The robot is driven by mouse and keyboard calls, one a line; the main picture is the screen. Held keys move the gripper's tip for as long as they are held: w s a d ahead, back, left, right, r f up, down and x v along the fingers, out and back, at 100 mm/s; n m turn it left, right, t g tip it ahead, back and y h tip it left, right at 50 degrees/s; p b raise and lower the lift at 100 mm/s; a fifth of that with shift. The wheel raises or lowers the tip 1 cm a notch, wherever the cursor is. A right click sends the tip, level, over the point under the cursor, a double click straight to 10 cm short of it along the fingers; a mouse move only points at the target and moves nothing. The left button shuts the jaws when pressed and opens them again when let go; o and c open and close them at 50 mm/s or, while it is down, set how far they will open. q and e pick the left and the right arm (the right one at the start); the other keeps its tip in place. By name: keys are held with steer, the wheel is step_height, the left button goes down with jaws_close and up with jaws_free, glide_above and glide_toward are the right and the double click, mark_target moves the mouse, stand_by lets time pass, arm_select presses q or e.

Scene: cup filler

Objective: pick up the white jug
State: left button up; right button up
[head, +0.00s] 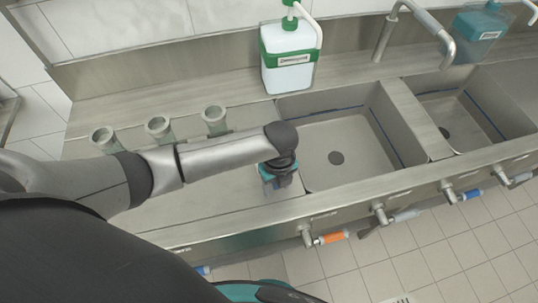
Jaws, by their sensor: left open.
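The white jug (289,68) stands upright at the back of the steel counter, behind the left sink. It has a green shoulder, a green neck, a white spout or handle on top and a label on its front. My left gripper (278,183) points down over the counter beside the left sink's left edge, well in front of the jug and apart from it. The wrist hides most of its fingers, and I see nothing held. My right gripper is out of view.
Three grey cups (159,129) stand on the counter at left, behind my left arm. The left sink (350,134) and right sink (461,112) are empty. A bent faucet (383,38) rises behind them. A teal jug (474,30) stands at back right. Valves line the front edge.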

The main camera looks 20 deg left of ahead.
arm_select(q)
steer(key=shift+c, duration=0.3)
jaws_close()
steer(key=shift+r, duration=0.15)
stand_by(0.3)
